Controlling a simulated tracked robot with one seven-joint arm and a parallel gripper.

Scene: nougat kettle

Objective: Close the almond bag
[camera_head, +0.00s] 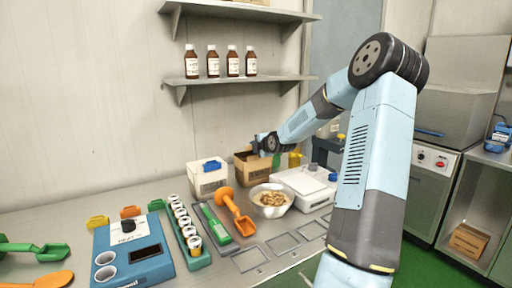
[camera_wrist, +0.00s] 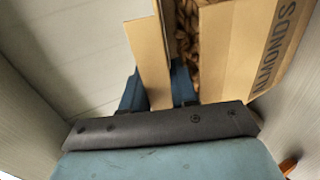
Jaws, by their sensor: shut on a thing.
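The almond bag (camera_head: 252,170) is a brown, cardboard-like container standing open at the back of the counter. In the wrist view its panel (camera_wrist: 245,50) reads "ALMONDS", and brown almonds (camera_wrist: 187,35) show inside through the open top. My gripper (camera_wrist: 160,88) has one dark blue finger on each side of a tan flap (camera_wrist: 150,60) of the bag and is shut on it. In the head view my gripper (camera_head: 268,146) is at the bag's top, partly hidden by my wrist. The bag's lower part is hidden in the wrist view.
A white box (camera_head: 208,180) with a blue item on top stands left of the bag. A bowl of nuts (camera_head: 271,200), a white scale (camera_head: 305,184) and an orange scoop (camera_head: 234,212) are in front. A shelf with brown bottles (camera_head: 212,65) hangs above.

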